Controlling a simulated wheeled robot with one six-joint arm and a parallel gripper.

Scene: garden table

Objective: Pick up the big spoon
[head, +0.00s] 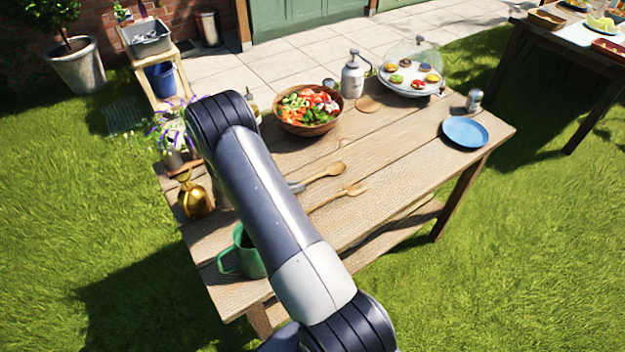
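A wooden spoon (335,169) lies on the wooden table (400,175), its bowl to the right and its handle running left toward my arm. A second wooden utensil (353,189), which looks like a fork, lies just in front of it. My arm crosses the middle of the view and hides most of my gripper. A small grey part, likely the tip of my gripper (297,187), shows at the spoon's handle end. I cannot tell whether it touches the handle or whether the fingers are open or shut.
A salad bowl (308,111), a metal dispenser (353,76) and a domed plate of donuts (411,78) stand at the back. A blue plate (465,132) is at the right. A green mug (242,255) and a golden object (194,199) stand left of my arm. The table's right front is clear.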

